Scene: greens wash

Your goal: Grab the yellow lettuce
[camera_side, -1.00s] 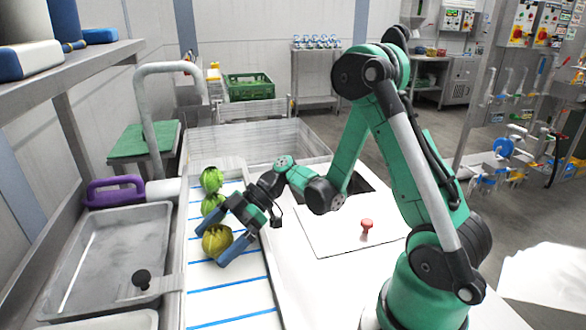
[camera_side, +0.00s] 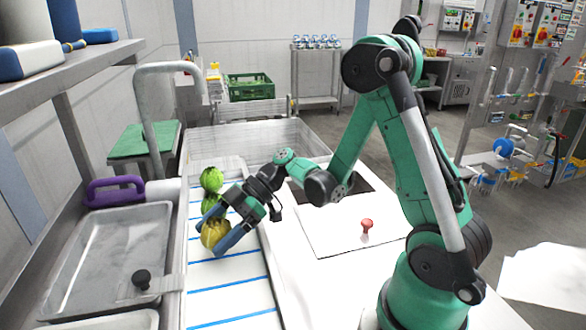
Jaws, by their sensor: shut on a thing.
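The yellow lettuce (camera_side: 213,233) is a round yellow-green head at the front of a row on the white board with blue lines (camera_side: 228,290). My gripper (camera_side: 208,236) is around it, one blue finger on its far left side and one on its near right side, shut on it. I cannot tell whether the yellow lettuce is clear of the board.
A grey sink basin (camera_side: 105,262) with a black knob lies to the left. A purple-handled tool (camera_side: 115,190) rests at its back edge. A clear-walled bin (camera_side: 250,143) stands behind the row. A red knob (camera_side: 367,223) is on the white panel at right. The board's front is bare.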

